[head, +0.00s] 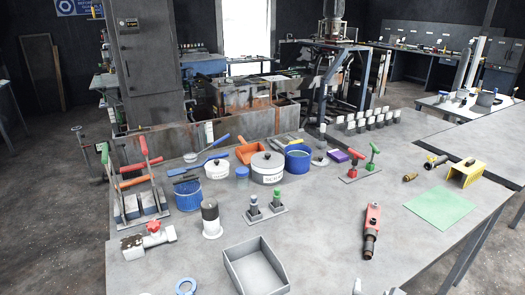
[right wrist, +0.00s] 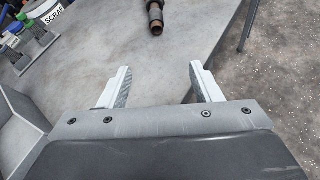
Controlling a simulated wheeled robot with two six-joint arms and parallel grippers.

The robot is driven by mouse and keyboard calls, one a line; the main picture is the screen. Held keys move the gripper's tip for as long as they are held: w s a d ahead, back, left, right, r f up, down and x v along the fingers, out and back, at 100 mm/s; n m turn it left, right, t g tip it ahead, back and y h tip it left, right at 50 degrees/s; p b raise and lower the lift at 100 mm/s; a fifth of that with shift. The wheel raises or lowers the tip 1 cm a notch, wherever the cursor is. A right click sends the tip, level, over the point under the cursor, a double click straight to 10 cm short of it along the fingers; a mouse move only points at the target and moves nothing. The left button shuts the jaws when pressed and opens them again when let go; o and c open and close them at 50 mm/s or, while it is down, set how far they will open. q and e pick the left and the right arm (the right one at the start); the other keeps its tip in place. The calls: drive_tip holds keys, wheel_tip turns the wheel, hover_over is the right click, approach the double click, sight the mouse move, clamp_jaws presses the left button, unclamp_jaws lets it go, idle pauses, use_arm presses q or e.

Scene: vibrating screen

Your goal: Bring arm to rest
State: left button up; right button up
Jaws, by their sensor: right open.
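My right gripper (right wrist: 159,84) is open in the right wrist view, its two pale fingers spread wide with nothing between them. Its fingertips just show at the bottom edge of the head view (head: 376,289), in front of the grey table (head: 330,225). A red-and-dark tool (head: 371,230) lies on the table beyond the fingers; its dark end also shows at the top of the right wrist view (right wrist: 156,18). My left gripper is not in view.
An empty grey tray (head: 256,268) stands left of my right gripper. A white SCRAP pot (head: 267,168), blue containers (head: 298,158) and a red-handled rack (head: 140,190) stand farther back. A green sheet (head: 440,207) lies at right. The table's right edge is close by.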

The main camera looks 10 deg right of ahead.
drive_tip(key=s+f+m+g+y, duration=0.2)
drive_tip(key=s+f+m+g, duration=0.15)
drive_tip(key=s+m, duration=1)
drive_tip(key=s+f+m+g+y, duration=0.2)
drive_tip(key=s+m+g, duration=0.3)
drive_tip(key=s+m, duration=0.8)
wheel_tip(320, 180, down, 25)
drive_tip(key=w+d+m, duration=0.1)
drive_tip(key=w+m, duration=0.1)
drive_tip(key=m, duration=0.1)
drive_tip(key=s+a+f+g+y, duration=0.1)
drive_tip(key=s+f+g, duration=0.1)
drive_tip(key=s+f, duration=1.2)
drive_tip(key=shift+s+a+f, duration=0.2)
drive_tip(key=shift+f, duration=0.4)
drive_tip(key=shift+c, duration=0.5)
